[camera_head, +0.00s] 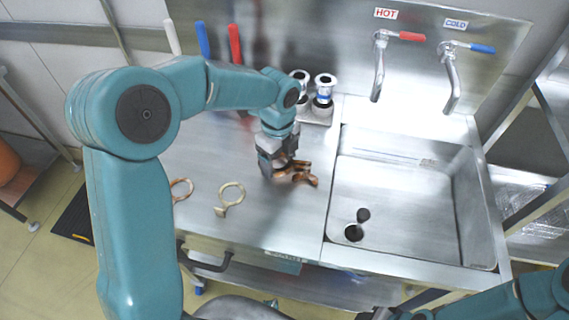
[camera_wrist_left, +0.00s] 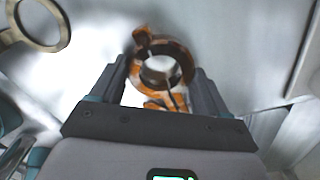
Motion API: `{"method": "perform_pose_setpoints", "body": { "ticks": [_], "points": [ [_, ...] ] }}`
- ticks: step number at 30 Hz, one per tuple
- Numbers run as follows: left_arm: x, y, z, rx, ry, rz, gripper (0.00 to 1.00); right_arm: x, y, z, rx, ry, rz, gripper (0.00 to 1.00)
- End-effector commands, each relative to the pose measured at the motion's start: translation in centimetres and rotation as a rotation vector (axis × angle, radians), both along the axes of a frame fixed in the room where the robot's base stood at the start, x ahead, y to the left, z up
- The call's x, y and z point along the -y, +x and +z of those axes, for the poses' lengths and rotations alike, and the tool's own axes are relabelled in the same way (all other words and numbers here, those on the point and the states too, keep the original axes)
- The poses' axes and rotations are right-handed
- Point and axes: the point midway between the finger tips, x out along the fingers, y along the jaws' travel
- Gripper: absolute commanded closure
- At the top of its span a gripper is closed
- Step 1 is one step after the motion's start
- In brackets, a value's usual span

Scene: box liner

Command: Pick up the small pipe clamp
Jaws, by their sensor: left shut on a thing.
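The small pipe clamp is a copper-brown ring with a tab (camera_wrist_left: 163,58). In the head view it shows as a copper piece (camera_head: 302,175) at my left gripper (camera_head: 284,172), over the steel counter. In the left wrist view the ring lies between the two fingers of my left gripper (camera_wrist_left: 160,88), which is shut on it. In the head view the gripper hides part of the clamp. I cannot tell whether the clamp touches the counter. My right arm (camera_head: 500,300) shows only at the lower right edge, and its gripper is not clearly seen.
A larger tan ring clamp (camera_head: 230,198) and another ring (camera_head: 181,190) lie on the counter to the left. The steel sink (camera_head: 400,200) is on the right. Metal canisters (camera_head: 323,90) and coloured handles (camera_head: 234,45) stand at the back. Counter in front is clear.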

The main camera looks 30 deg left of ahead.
Motion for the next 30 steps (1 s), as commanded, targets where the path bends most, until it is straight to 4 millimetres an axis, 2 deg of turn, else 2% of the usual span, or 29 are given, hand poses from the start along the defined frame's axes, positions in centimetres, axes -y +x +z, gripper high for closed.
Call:
{"method": "perform_pose_setpoints", "body": {
  "ticks": [7, 11, 14, 30],
  "points": [
    [0.0, 0.0, 0.4, 0.001, 0.0, 0.0, 0.63, 0.0, 0.0, 0.0, 0.0, 0.0, 0.0, 0.57],
    [0.0, 0.1, 1.6, 0.004, 0.0, 0.001, 0.63, 0.0, 0.0, 0.1, 0.0, 0.0, 0.0, 0.57],
    [0.0, 0.1, 3.2, 0.005, 0.0, 0.001, 0.63, 0.0, 0.0, 0.1, 0.0, 0.0, 0.0, 0.57],
    [0.0, 0.1, 15.7, 0.005, -0.001, 0.0, 0.63, 0.0, 0.0, 1.1, 0.0, 0.0, 0.0, 0.57]
  ]
}}
